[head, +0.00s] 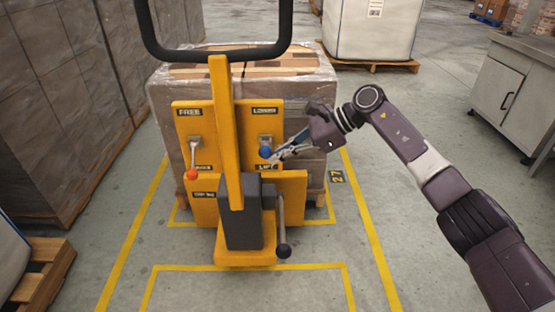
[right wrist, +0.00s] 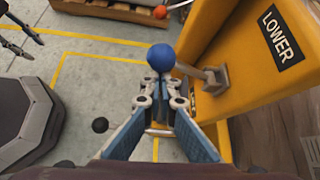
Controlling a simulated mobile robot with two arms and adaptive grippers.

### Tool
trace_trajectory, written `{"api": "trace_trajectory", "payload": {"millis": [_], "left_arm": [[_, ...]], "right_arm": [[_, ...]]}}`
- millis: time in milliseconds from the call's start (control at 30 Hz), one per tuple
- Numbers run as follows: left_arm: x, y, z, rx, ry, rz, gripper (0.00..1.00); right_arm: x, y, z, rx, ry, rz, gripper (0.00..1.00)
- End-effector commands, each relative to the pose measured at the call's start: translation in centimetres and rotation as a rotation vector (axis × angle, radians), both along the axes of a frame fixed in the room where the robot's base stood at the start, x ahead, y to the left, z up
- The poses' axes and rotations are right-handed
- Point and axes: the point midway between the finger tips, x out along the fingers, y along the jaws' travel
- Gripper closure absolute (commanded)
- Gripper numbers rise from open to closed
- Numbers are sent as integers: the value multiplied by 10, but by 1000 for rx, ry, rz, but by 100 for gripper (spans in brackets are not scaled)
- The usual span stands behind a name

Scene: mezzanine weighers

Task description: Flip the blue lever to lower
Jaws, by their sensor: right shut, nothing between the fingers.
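The blue lever, a blue ball (head: 265,152) on a short pale rod, is on the right side of the yellow panel. Its ball hangs low, near the lower label, below the LOWER label (head: 265,111). In the right wrist view the ball (right wrist: 161,57) is just beyond the fingertips, its rod running right to a grey mount. My right gripper (head: 277,154) is shut and empty, close beside the ball from the right; I cannot tell if they touch. My left gripper (right wrist: 34,48) shows partly at the top left of the wrist view, fingers apart, empty.
A red-orange lever (head: 191,174) sits left on the panel, under the FREE label. A yellow post (head: 226,130) and black handle stand in front. A black-knobbed crank (head: 282,250) juts out below. A wrapped load (head: 165,90) stands behind. Floor right of it is clear.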

Motion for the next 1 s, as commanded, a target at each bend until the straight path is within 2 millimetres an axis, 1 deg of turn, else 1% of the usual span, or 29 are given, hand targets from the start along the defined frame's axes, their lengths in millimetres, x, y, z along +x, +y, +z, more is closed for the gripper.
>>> {"api": "trace_trajectory", "payload": {"millis": [33, 333, 1000], "left_arm": [[0, 0, 0, 0, 0, 0, 60], [0, 0, -1, 0, -1, 0, 60], [0, 0, -1, 0, -1, 0, 60]], "right_arm": [[0, 0, 4, 1, -3, 1, 100], [1, 0, 16, 1, -4, 0, 100], [2, 0, 21, 2, -6, 0, 100]]}}
